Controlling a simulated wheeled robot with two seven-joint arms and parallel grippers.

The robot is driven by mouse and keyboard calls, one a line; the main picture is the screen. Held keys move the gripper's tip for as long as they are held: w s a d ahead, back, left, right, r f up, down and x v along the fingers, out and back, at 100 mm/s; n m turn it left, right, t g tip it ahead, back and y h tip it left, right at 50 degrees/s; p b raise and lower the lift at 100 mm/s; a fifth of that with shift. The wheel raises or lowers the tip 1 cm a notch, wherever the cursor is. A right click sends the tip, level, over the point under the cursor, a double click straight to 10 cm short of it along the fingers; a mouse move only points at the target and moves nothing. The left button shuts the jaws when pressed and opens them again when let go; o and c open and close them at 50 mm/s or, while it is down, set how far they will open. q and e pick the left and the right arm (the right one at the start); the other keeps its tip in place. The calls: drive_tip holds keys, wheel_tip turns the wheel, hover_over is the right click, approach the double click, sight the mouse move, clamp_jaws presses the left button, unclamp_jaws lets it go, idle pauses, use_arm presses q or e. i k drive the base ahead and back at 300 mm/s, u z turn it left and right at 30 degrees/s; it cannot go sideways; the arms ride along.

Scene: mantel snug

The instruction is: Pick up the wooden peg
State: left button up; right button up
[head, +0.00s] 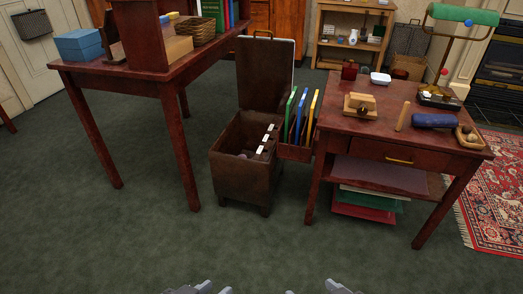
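The wooden peg (403,116) is a light tan, slim cylinder. It stands, leaning a little, on top of the dark red side table (345,127) at the right. It is between a wooden block piece (360,105) and a dark blue roll (434,121). My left gripper (216,289) and my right gripper (312,291) show only as fingertips at the bottom edge, far from the peg and in front of the table. Each shows two tips with a gap between them, and nothing is seen in either. The rest of both grippers is out of frame.
A brown chest (232,180) with its lid up and a rack of coloured folders (300,115) stand left of the side table. A lamp (462,15) rises at its back right. A taller table (130,85) is at left. The green carpet in front is clear.

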sight(405, 108)
drive_tip(key=z, duration=0.45)
drive_tip(key=i, duration=0.55)
drive_tip(key=z, duration=1.35)
drive_tip(key=i, duration=1.15)
drive_tip(key=u, duration=2.3)
